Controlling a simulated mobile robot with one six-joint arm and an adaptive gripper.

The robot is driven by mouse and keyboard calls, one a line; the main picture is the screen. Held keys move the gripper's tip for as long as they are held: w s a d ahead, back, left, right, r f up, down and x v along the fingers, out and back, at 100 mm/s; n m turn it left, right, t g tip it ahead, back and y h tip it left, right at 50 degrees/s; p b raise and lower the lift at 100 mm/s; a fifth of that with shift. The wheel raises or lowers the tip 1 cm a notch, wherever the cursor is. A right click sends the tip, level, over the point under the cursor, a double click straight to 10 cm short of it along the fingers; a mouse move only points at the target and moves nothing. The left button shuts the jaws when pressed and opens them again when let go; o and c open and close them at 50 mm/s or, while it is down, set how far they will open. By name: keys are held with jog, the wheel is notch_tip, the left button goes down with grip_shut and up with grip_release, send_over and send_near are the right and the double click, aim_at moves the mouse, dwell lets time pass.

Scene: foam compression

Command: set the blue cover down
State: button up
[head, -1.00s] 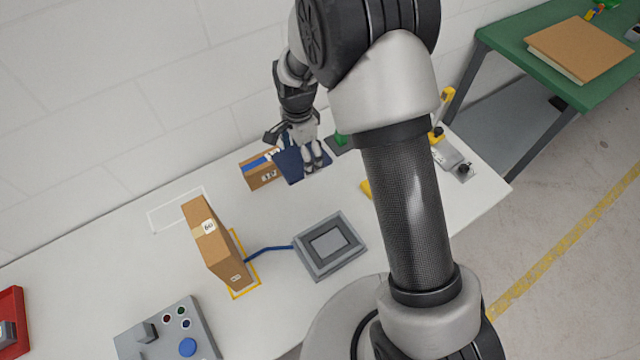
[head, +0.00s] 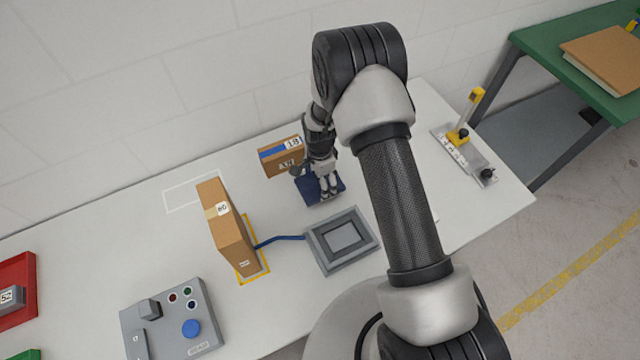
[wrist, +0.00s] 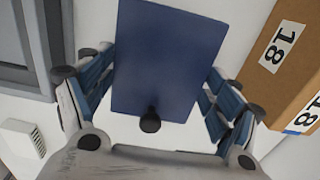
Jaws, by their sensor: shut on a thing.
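The blue cover (wrist: 168,62) is a flat dark blue panel with a black knob (wrist: 150,122) at its near edge in the wrist view. My gripper (wrist: 160,88) has a finger along each side of the cover and is shut on it. In the head view the cover (head: 322,189) is under my gripper (head: 328,180), in front of the cardboard box marked 18 (head: 279,160) and behind the grey device (head: 342,241). My fingers hide part of it there. I cannot tell whether the cover touches the table.
A tall cardboard box (head: 222,232) stands on a yellow outline, with a blue strap (head: 280,240) towards the grey device. A grey control panel (head: 170,320) is at front left. A clamp fixture (head: 462,150) is at right. A white outline (head: 192,193) on the table (head: 100,240) is empty.

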jog(key=shift+f, duration=1.15)
jog(key=shift+f+b, duration=0.2)
jog(key=shift+b, duration=0.1)
jog(key=o, duration=1.1)
